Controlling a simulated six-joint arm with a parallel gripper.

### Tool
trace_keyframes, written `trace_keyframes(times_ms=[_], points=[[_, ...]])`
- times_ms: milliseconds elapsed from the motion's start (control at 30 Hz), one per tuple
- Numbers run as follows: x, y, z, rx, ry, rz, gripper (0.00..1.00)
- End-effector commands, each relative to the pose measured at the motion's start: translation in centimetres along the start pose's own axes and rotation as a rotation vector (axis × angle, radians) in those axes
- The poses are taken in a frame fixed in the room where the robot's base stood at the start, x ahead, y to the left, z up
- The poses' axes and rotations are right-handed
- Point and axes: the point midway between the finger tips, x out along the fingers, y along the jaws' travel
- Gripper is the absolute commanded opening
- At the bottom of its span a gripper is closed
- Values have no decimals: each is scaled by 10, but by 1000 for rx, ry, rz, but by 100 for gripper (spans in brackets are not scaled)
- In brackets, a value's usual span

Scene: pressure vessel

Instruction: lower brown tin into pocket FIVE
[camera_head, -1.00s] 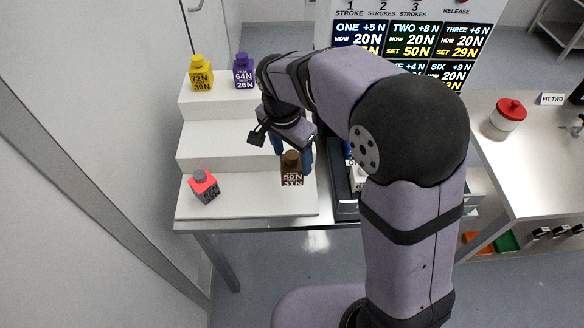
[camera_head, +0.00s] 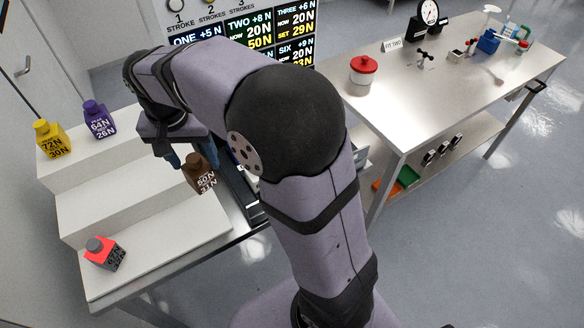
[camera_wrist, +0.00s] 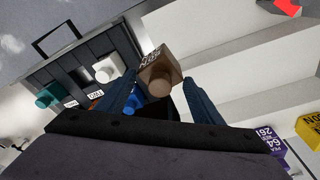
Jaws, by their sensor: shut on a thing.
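The brown tin (camera_head: 201,176) has a printed label and is held in my gripper (camera_head: 183,160), clear of the stepped stand and beside its right edge. In the wrist view the brown tin (camera_wrist: 158,80) sits between the two blue fingers of my gripper (camera_wrist: 163,98), tilted in that picture. The dark pocketed case (camera_wrist: 85,62) is in the wrist view, with a teal-topped tin (camera_wrist: 48,97), a white-topped tin (camera_wrist: 108,70) and a blue-topped tin (camera_wrist: 133,103). Pocket FIVE cannot be made out; my arm hides most of the case in the head view.
The white stepped stand (camera_head: 125,203) holds a yellow tin (camera_head: 50,140) and a purple tin (camera_head: 97,120) on top, and a red tin (camera_head: 104,253) low down. A display board (camera_head: 265,30) stands behind. A steel bench (camera_head: 440,85) with a red-lidded jar (camera_head: 363,75) is at right.

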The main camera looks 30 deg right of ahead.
Motion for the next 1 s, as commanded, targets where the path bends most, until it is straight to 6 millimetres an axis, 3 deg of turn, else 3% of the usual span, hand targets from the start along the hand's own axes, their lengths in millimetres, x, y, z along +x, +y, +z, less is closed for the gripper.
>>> trace_keyframes(times_ms=[400, 733, 1000], points=[[-8, 68, -58, -400, 4, -63, 12], [-13, 126, -90, -732, 3, -112, 12], [-6, 176, -109, -1014, 1, -154, 12]])
